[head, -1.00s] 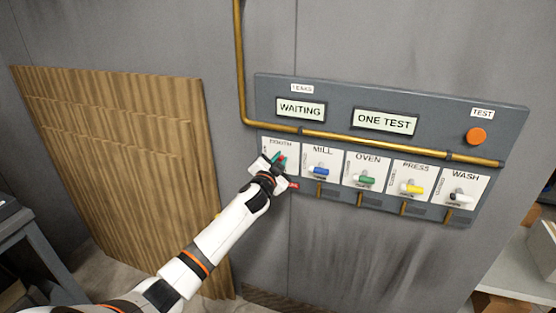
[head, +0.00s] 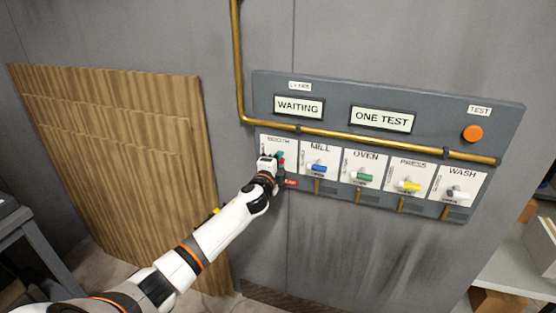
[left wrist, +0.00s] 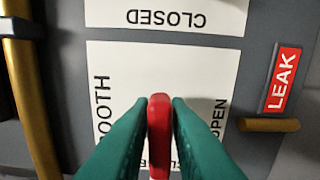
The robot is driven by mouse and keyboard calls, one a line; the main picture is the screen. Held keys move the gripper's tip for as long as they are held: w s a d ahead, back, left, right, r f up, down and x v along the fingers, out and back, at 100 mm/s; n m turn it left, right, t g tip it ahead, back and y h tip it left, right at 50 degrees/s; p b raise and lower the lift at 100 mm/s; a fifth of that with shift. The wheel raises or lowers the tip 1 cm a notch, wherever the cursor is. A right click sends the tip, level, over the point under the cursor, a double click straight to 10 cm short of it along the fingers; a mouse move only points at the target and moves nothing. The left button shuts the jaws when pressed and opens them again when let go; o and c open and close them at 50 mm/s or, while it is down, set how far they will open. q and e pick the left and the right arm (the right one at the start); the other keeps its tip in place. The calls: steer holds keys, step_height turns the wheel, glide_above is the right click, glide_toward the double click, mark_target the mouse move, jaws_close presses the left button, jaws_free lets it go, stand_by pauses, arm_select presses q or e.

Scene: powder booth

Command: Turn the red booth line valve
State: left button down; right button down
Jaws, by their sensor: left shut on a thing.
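The red booth valve handle (left wrist: 159,130) stands between the green fingers of my left gripper (left wrist: 158,135) in the left wrist view. The fingers are shut on it from both sides. Its plate (left wrist: 200,65) carries the words BOOTH, OPEN and CLOSED, partly covered by the fingers. In the head view my left gripper (head: 277,160) is at the BOOTH plate (head: 292,145), the leftmost on the grey panel (head: 340,87), and mostly hides the handle. My right gripper is not in view.
A red LEAK tag (left wrist: 283,78) is beside the booth plate. Displays read WAITING (head: 297,106) and ONE TEST (head: 382,119); an orange button (head: 472,133) is at right.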

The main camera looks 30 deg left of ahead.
arm_select(q)
steer(key=shift+f+m, duration=0.15)
steer(key=shift+m, duration=0.35)
steer(key=c, duration=1.5)
jaws_free()
steer(key=shift+s, duration=0.1)
steer(key=shift+b+v, duration=0.55)
steer(key=shift+v, duration=5.45)
